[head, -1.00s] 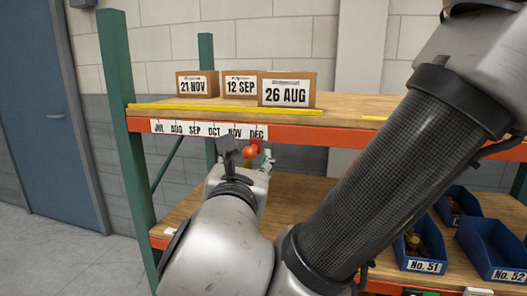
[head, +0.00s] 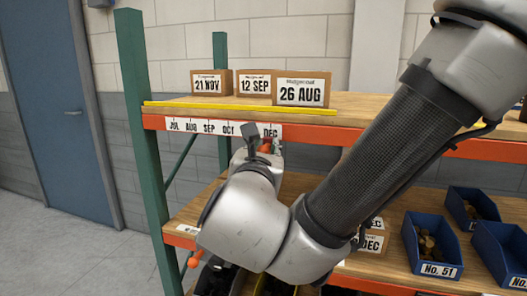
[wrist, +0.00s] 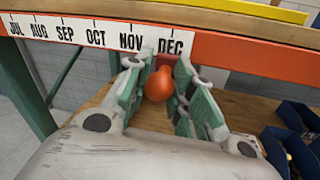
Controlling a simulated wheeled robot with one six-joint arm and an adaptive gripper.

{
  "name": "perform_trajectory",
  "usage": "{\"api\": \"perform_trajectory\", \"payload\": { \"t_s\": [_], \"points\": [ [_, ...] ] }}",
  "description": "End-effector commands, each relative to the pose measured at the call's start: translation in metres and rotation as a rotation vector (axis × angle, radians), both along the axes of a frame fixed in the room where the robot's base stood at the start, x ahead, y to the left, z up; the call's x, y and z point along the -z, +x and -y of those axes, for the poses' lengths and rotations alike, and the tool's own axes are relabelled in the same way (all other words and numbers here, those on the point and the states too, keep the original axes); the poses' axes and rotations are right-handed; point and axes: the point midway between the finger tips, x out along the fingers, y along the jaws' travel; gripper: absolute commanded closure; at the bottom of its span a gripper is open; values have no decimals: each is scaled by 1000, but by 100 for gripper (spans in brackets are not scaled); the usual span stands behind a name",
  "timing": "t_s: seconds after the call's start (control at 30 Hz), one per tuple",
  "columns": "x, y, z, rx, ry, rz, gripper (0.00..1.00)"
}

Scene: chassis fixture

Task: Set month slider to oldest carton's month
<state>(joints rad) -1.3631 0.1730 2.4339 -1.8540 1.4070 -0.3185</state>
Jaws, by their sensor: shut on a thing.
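The month slider's orange knob (wrist: 159,84) sits between my gripper's fingers (wrist: 162,68) in the wrist view. A red piece (wrist: 166,60) shows behind it, just under DEC on the month strip (wrist: 98,37). My gripper (head: 264,148) is shut on the knob, and in the head view it hides the NOV label. Three cartons stand on the upper shelf in the head view: 21 NOV (head: 211,84), 12 SEP (head: 256,86) and 26 AUG (head: 302,92). Another carton (head: 374,242), marked DEC, stands partly hidden behind my arm on the lower shelf.
A yellow strip (head: 190,105) runs along the upper shelf's orange front beam (head: 340,134). Blue bins (head: 432,245) with small parts stand on the lower shelf at right. A green upright (head: 143,130) stands left of the month strip.

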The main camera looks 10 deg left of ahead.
Motion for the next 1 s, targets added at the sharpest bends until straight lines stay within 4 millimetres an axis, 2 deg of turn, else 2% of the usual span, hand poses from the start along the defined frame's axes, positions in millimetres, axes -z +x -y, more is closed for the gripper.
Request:
{"api": "perform_trajectory", "payload": {
  "t_s": [0.2, 0.37, 0.47, 0.8, 1.0],
  "points": [
    [0, 0, -3, 0, 0, 0, 100],
    [1, 2, -23, 0, 1, -1, 100],
    [1, 4, -45, 0, 0, -1, 100],
    [1, 10, -137, 0, 1, 0, 100],
    [1, 14, -176, 0, 1, 0, 100]
  ]
}}
